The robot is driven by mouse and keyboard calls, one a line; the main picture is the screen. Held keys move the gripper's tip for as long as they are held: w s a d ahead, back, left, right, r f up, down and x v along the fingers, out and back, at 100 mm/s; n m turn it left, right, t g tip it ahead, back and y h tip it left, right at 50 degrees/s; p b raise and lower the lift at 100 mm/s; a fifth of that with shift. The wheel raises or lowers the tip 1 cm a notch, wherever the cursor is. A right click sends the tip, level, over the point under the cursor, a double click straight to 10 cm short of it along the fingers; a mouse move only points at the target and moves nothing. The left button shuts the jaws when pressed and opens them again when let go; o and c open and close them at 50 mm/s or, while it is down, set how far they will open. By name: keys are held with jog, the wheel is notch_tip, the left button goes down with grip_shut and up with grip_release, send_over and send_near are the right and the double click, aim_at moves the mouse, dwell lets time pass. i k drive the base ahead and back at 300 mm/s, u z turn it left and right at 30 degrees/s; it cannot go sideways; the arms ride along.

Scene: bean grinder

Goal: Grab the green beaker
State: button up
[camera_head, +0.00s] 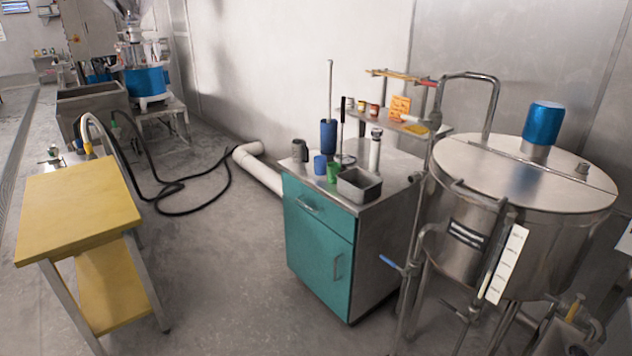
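The green beaker (333,172) is a small green cup standing on the metal top of a teal cabinet (318,232). A blue cup (320,165) stands close to its left. My gripper is not in view.
A yellow table (78,208) stands at the left. A large steel tank (525,180) with pipes stands close to the cabinet's right. A black hose (175,186) lies on the floor behind. The floor between table and cabinet is clear.

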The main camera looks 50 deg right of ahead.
aim_at(333, 169)
jog(key=z, duration=0.35)
jog(key=i, duration=1.2)
jog(key=u, duration=0.4)
jog(key=k, duration=0.9)
jog(key=z, duration=0.3)
jog(key=i, duration=0.35)
jog(key=u, duration=0.15)
